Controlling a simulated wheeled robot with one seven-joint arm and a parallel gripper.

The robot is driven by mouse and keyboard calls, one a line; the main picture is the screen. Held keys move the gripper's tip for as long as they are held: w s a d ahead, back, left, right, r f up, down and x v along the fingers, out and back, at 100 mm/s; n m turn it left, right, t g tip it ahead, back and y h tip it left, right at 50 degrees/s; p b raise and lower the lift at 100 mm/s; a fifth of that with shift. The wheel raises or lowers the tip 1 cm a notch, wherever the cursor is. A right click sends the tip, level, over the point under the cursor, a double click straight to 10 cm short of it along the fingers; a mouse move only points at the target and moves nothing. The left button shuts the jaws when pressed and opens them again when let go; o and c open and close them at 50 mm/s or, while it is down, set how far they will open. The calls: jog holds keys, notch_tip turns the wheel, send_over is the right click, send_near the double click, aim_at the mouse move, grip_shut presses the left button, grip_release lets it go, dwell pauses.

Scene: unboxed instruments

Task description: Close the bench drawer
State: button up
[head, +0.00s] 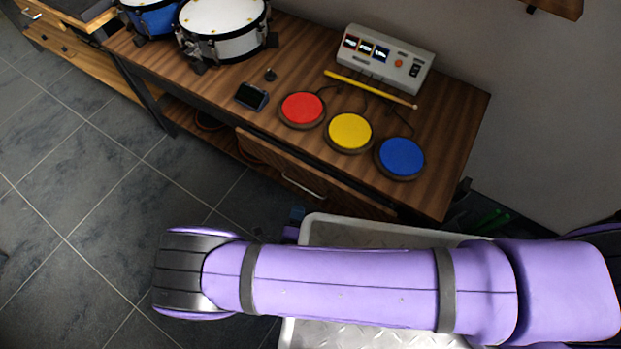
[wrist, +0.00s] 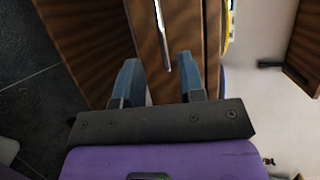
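The wooden bench (head: 225,110) stands against the wall. Its drawer front (head: 340,198) is under the right half of the top and appears to stand out a little from the bench edge. A slim metal handle (head: 303,185) runs along the front. In the wrist view the handle (wrist: 161,35) lies ahead of my gripper (wrist: 157,82), roughly in line with the gap between the fingers. The two blue-grey fingers are apart with nothing between them. I cannot tell whether a fingertip touches the drawer front. In the head view my purple arm hides most of the gripper.
Red (head: 302,108), yellow (head: 349,131) and blue (head: 402,156) pads, a drumstick (head: 370,89), a control box (head: 388,60) and drums (head: 222,28) sit on the bench. A lower shelf (head: 205,137) runs beneath. The tiled floor (head: 100,190) at left is clear.

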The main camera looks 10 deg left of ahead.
aim_at(303, 187)
jog(key=w, duration=0.3)
jog(key=w+f, duration=0.1)
jog(key=w, duration=0.3)
jog(key=w+f, duration=0.1)
jog(key=w, duration=0.2)
jog(key=shift+w, duration=0.35)
grip_shut()
